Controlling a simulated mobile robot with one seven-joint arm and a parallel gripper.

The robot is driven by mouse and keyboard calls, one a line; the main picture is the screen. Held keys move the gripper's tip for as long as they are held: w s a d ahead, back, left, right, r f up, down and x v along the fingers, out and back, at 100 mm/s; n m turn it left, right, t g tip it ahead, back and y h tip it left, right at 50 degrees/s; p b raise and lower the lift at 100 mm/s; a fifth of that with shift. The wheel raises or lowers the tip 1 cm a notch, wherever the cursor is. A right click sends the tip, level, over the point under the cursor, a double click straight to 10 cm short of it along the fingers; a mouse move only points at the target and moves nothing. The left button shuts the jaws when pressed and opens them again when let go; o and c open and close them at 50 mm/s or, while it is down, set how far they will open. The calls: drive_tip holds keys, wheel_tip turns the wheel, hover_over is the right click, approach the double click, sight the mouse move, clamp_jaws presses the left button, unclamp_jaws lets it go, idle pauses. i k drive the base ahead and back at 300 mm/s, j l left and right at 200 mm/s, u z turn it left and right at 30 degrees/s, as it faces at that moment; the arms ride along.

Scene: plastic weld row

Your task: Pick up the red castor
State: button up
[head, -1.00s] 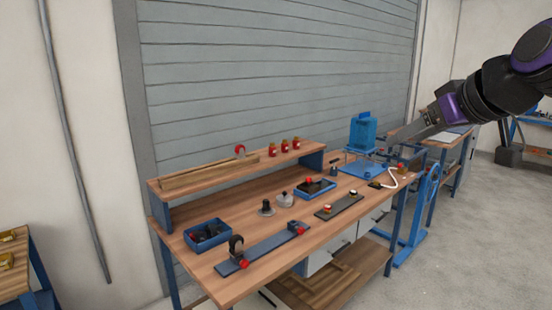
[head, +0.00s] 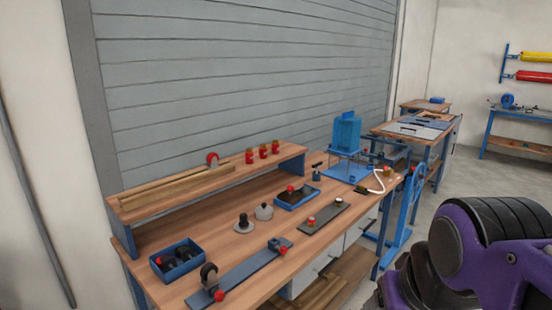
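The red castor (head: 212,158), a small red wheel with a grey fitting, stands on the raised wooden shelf (head: 285,159) at the back of the workbench. It is near the far end of some long wooden strips, which partly hide its base. Nothing is touching it from my side. Only purple and black links of my arm show at the bottom right of the head view. My gripper is out of the picture.
Several red jars (head: 263,152) stand right of the castor. On the bench (head: 190,232) below are a blue bin (head: 178,268) of dark castors, a long blue-grey plate (head: 240,276) with a dark wheel, a blue tray (head: 297,198) and a blue machine (head: 347,133).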

sight(212, 159)
drive_tip(key=i+l+u, duration=0.1)
drive_tip(key=u, duration=0.3)
drive_tip(key=i+l+u, duration=0.1)
drive_tip(key=u, duration=0.35)
drive_tip(key=i+l+u, duration=0.15)
drive_tip(key=u, duration=0.25)
drive_tip(key=i+l+u, duration=0.15)
drive_tip(key=l, duration=0.25)
drive_tip(key=i+l+u, duration=0.2)
drive_tip(key=l, duration=0.2)
drive_tip(key=k, duration=0.1)
